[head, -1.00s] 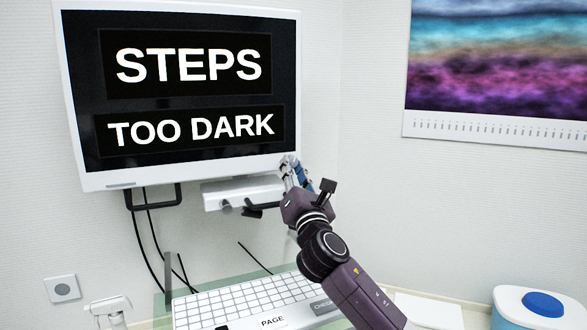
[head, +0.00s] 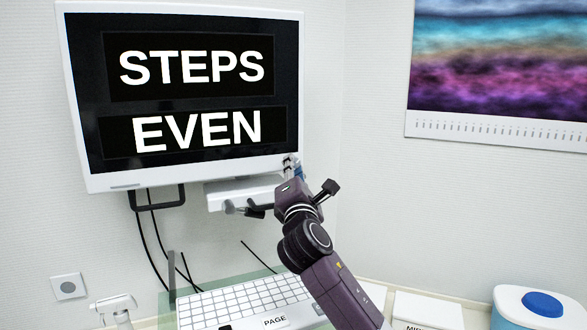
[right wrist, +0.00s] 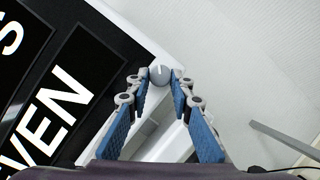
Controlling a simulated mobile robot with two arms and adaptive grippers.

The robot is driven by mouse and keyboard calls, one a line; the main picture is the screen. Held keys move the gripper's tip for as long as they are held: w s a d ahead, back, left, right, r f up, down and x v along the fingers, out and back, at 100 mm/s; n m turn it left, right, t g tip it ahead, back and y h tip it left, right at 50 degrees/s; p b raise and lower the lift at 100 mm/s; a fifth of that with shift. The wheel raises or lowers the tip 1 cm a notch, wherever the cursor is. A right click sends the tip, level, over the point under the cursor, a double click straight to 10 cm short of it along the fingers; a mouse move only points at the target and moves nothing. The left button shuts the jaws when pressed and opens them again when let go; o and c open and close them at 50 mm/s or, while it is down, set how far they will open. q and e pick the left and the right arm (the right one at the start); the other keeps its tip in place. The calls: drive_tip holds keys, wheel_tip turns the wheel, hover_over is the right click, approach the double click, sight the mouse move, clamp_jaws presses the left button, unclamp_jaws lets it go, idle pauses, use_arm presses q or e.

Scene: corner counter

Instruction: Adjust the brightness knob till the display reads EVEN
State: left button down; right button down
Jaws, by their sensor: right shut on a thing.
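The display (head: 190,165) hangs on the wall at upper left and reads STEPS above EVEN. Its lettering also shows at the left of the right wrist view (right wrist: 45,115). The brightness knob (right wrist: 159,75) is a round grey knob with a pale mark, at the display's lower right corner. My right gripper (right wrist: 158,78) is shut on the knob, with its blue-padded fingers on either side of it. In the head view my right gripper (head: 292,166) reaches that corner and hides the knob. My left gripper is not in view.
A white keyboard (head: 240,298) lies below, with a PAGE label (head: 275,321) at its front. A white bracket (head: 235,193) and dark cables hang under the display.

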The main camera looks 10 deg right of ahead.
drive_tip(key=c, duration=1.7)
unclamp_jaws()
drive_tip(key=shift+s+d, duration=0.1)
drive_tip(key=shift+d, duration=0.05)
drive_tip(key=shift+s, duration=0.1)
drive_tip(key=shift+s+f, duration=0.15)
drive_tip(key=shift+s, duration=0.05)
drive_tip(key=v, duration=1.1)
drive_tip(key=shift+s, duration=0.25)
